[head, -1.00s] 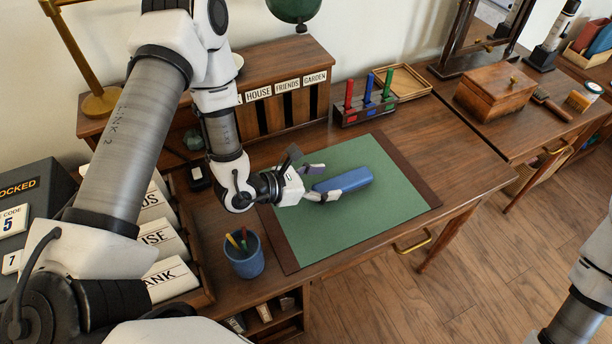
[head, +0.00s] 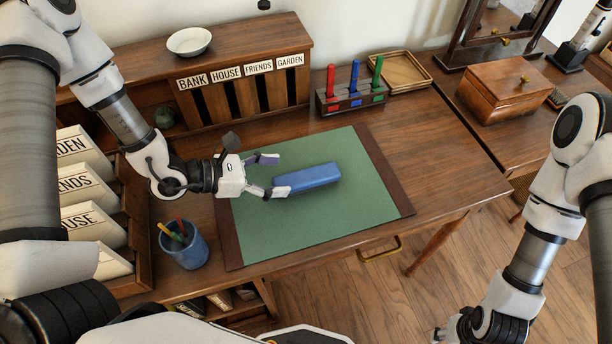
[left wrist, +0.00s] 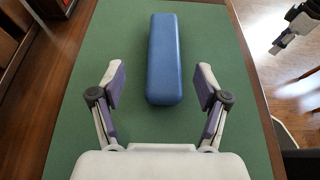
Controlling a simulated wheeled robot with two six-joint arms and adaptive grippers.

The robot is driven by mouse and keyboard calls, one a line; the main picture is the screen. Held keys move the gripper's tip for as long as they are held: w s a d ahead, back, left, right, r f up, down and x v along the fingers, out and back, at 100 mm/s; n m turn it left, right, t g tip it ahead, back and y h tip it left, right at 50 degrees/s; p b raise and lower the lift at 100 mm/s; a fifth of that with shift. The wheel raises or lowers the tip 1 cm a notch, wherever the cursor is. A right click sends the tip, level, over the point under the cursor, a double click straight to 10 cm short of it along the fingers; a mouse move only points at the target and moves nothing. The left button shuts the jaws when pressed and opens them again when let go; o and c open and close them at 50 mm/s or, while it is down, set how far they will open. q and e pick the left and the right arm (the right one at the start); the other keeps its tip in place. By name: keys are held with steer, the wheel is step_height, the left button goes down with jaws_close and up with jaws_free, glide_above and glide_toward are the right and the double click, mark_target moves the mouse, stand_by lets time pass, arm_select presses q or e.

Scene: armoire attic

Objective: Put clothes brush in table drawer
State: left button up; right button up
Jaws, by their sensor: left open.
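A blue oblong case (head: 308,178) lies on the green desk mat (head: 330,220). My left gripper (head: 272,174) is open and empty at the case's left end. In the left wrist view the case (left wrist: 166,60) lies ahead, between the lines of the spread fingers (left wrist: 160,88). A dark object that may be the clothes brush (head: 557,98) shows partly beside the wooden box on the right table, mostly hidden by my right arm. A brass drawer handle (head: 380,250) shows under the desk's front edge. My right gripper is at the bottom edge, its jaws unclear.
A pen cup (head: 184,246) stands left of the mat. A rack with red, blue and green handles (head: 350,95) and a wooden tray (head: 396,72) stand behind. A wooden box (head: 500,90) sits on the right table. The desk right of the mat is clear.

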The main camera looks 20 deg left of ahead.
mark_target(301, 177)
arm_select(q)
steer(key=shift+d+f, duration=0.15)
steer(key=shift+f, duration=0.05)
steer(key=x, duration=0.6)
steer(key=shift+d, duration=0.25)
steer(key=shift+w+d+f, duration=0.15)
steer(key=shift+w+d, duration=0.1)
steer(key=shift+d, duration=0.05)
steer(key=shift+s+a, duration=0.1)
steer(key=c, duration=1.4)
step_height(301, 177, up, 10)
steer(key=shift+r, duration=0.1)
steer(key=shift+a+p, duration=0.1)
steer(key=shift+p, duration=0.25)
steer(key=shift+n+t, duration=0.3)
steer(key=shift+t, duration=0.1)
steer(key=a+f, duration=0.1)
steer(key=a, duration=0.1)
steer(key=a+f+p, duration=0.1)
steer(key=a+f, duration=0.1)
steer(key=a, duration=0.1)
steer(key=a+f, duration=0.1)
steer(key=a, duration=0.1)
steer(key=shift+s+a+f+p, duration=0.25)
steer(key=shift+s+a+p, duration=0.05)
steer(key=shift+a, duration=0.1)
steer(key=shift+s+d+f, duration=0.1)
steer(key=shift+s, duration=0.05)
steer(key=shift+d, duration=0.25)
